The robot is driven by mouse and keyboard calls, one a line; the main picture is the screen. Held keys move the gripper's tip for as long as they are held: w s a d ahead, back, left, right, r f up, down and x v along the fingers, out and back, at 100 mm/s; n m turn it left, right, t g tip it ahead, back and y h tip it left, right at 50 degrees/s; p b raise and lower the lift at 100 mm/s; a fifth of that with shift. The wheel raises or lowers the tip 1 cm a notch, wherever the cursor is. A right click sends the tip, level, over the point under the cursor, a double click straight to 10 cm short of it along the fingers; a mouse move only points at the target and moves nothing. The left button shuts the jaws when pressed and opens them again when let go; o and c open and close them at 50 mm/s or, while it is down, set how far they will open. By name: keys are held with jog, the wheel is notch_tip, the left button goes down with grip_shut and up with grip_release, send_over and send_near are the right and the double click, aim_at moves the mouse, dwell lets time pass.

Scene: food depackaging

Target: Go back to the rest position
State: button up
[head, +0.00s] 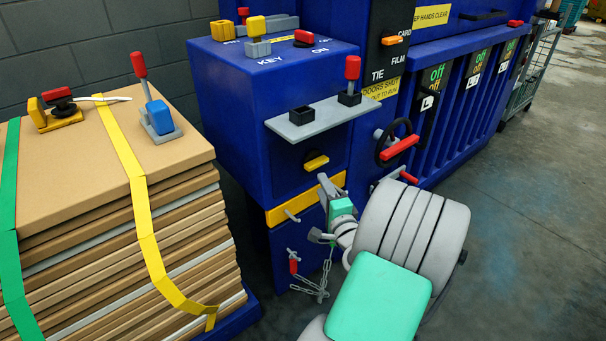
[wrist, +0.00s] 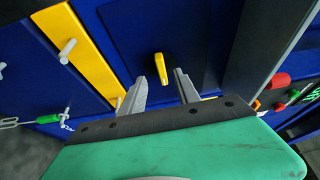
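My gripper (head: 330,186) is in front of the blue machine (head: 235,120), just below and right of a yellow handle (head: 316,162) on its front. In the wrist view my gripper (wrist: 161,78) has its two grey fingers apart. The same yellow handle (wrist: 160,68) shows between and beyond the fingertips, against the blue panel. Nothing is seen held. Whether a finger touches the handle cannot be told. My arm reaches in from the lower right of the head view.
A strapped cardboard stack (head: 75,165) stands at left with tools on top. A grey shelf (head: 325,118) juts above my gripper. A red-handled wheel (head: 400,146) is to its right. A chain (head: 315,288) hangs below. Open floor (head: 520,230) lies at right.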

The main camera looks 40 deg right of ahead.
jog(key=w+a+r+n+g+y+p, duration=0.25)
jog(key=a+r+n+y+p, duration=0.35)
jog(key=a, duration=0.4)
jog(key=w+a+r+n+g+y+p, duration=0.2)
jog(key=w+a+r+n+y+p, duration=0.15)
jog(key=a+n+p, duration=0.5)
jog(key=s+a+r+n+g+h+p, duration=0.1)
jog(key=s+a+r+n+g+p, duration=0.3)
jog(key=s+a+r+p, duration=0.1)
jog(key=s+a+r+n+g+h+p, duration=0.2)
jog(key=s+a+r+g+p, duration=0.3)
jog(key=s+r, duration=0.5)
jog(key=shift+s+a+n+p, duration=0.5)
jog(key=shift+a+n+p, duration=0.2)
jog(key=shift+a+n, duration=0.15)
